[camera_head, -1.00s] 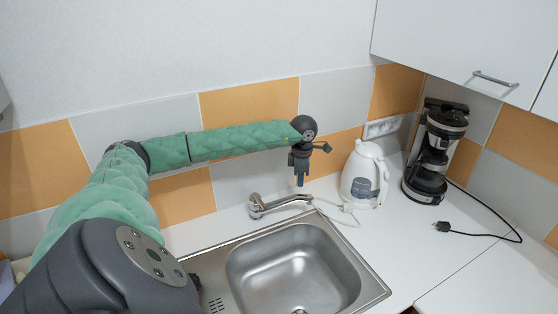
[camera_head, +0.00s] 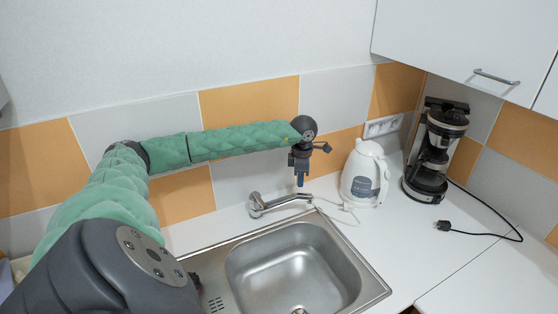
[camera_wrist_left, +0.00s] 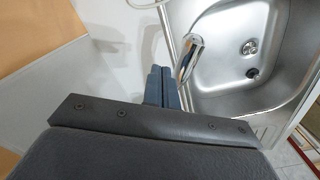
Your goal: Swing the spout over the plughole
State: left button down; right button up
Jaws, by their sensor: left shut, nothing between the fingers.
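The chrome tap's spout (camera_head: 290,201) runs to the right along the sink's back rim, from the tap body at its left end. The plughole (camera_head: 299,311) is at the bottom edge of the head view, in the basin floor, and it also shows in the left wrist view (camera_wrist_left: 249,47). The spout tip is not over it. My left gripper (camera_head: 300,185) points down just behind the spout's right part, shut and empty. In the left wrist view, its fingers (camera_wrist_left: 161,72) are beside the spout (camera_wrist_left: 190,56); I cannot tell whether they touch. My right gripper is not in view.
A white kettle (camera_head: 364,176) stands right of my left gripper, its cord near the tap. A black coffee maker (camera_head: 434,160) stands in the corner, its plug and cord on the counter. The tiled wall (camera_head: 250,102) is close behind. The basin (camera_head: 285,262) is empty.

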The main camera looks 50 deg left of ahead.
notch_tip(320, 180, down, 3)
jog(key=b, duration=0.3)
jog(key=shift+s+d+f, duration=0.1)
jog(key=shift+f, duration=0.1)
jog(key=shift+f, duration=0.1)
